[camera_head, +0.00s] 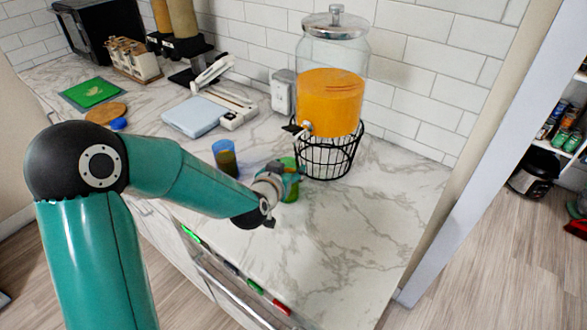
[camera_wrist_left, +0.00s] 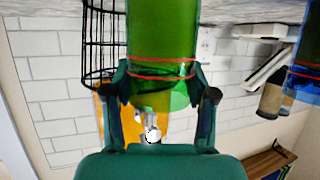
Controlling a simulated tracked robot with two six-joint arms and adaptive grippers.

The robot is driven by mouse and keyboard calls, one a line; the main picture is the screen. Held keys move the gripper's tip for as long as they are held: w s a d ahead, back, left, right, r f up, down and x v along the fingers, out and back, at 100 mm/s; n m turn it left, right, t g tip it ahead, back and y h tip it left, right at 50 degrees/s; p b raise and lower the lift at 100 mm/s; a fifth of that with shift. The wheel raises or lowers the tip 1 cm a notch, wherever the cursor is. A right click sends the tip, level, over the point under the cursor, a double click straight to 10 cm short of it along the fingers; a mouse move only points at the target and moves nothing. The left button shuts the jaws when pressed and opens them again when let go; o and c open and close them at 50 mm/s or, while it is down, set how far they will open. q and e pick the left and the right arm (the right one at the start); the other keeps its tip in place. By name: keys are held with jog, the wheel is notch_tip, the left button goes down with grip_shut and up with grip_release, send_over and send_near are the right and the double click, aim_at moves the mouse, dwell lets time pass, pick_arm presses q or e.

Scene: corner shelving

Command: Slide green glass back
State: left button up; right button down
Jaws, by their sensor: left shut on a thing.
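The green glass (camera_head: 289,179) stands on the marble counter in front of the juice dispenser's wire stand. In the left wrist view the green glass (camera_wrist_left: 162,35) fills the top centre, with thin red lines around it. My left gripper (camera_wrist_left: 163,95) has its fingers on both sides of the glass and is shut on it. In the head view my left gripper (camera_head: 283,180) partly hides the glass. My right gripper is not in view.
A blue glass with dark contents (camera_head: 225,158) stands just left of the green glass. The dispenser with orange juice (camera_head: 330,102) sits on a black wire stand (camera_head: 327,155) behind. A white scale (camera_head: 195,117) lies farther left. The counter at front right is clear.

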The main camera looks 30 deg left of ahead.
pick_arm(q)
jog(key=shift+s+a+b, duration=0.2)
jog(key=shift+s+b, duration=0.2)
jog(key=shift+s, duration=0.75)
jog(key=shift+s+a+b, duration=0.15)
jog(key=shift+s+b, duration=0.25)
jog(key=shift+s, duration=0.7)
jog(key=shift+d, duration=0.15)
jog(key=s+d+p, duration=0.1)
jog(key=s+d, duration=0.1)
jog(key=d, duration=1.5)
jog(key=shift+s+d, duration=0.25)
jog(key=shift+d, duration=0.1)
dwell(0.7)
dwell(0.5)
jog(key=o, duration=1.6)
jog(key=shift+c, duration=0.2)
jog(key=shift+r, duration=0.1)
